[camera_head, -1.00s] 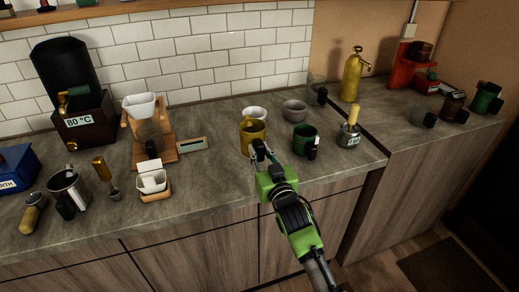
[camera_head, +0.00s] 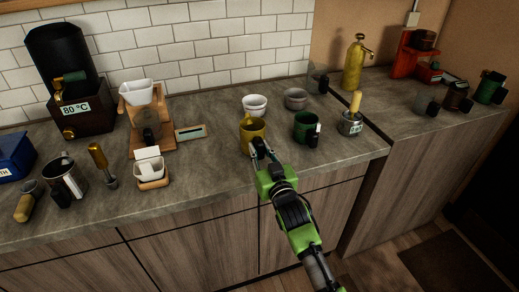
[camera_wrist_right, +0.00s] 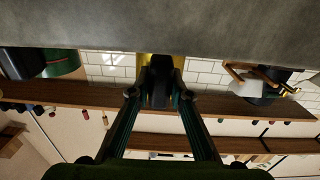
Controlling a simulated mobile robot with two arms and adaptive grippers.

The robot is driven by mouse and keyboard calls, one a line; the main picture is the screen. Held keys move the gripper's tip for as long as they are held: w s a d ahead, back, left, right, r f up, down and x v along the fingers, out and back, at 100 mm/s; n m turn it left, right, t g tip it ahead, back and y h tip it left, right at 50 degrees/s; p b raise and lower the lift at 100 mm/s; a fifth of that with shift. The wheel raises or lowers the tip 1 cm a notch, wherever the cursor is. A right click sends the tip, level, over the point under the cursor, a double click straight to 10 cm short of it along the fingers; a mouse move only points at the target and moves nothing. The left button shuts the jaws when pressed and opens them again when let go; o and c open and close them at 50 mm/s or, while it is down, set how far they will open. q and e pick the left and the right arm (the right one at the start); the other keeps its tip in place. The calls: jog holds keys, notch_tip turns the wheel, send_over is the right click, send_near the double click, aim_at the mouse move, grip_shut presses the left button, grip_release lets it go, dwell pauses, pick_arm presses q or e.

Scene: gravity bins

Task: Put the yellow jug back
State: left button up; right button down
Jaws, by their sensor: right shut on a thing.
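The yellow jug (camera_head: 252,137) is near the front of the counter in the head view, in front of a white bowl (camera_head: 255,104). My right gripper (camera_head: 259,149) is at its near side, shut on what looks like its dark handle. The wrist view, which is upside down, shows the dark handle (camera_wrist_right: 160,85) between the fingertips, with a strip of the yellow body behind it. The fingers hide part of the jug. I cannot tell whether its base touches the counter. My left gripper is not in view.
A green mug (camera_head: 306,127) stands right of the jug, with a grey bowl (camera_head: 296,98) behind it and a yellow-handled metal pot (camera_head: 351,118) beyond. A brewer stand (camera_head: 147,120) and small scale (camera_head: 190,133) are to the left. Bare counter (camera_head: 215,165) lies left of the jug.

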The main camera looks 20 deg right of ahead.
jog(key=shift+f+b, duration=0.3)
jog(key=shift+f, duration=0.1)
jog(key=c, duration=1.8)
grip_release()
jog(key=shift+f, duration=0.1)
jog(key=s, duration=1.2)
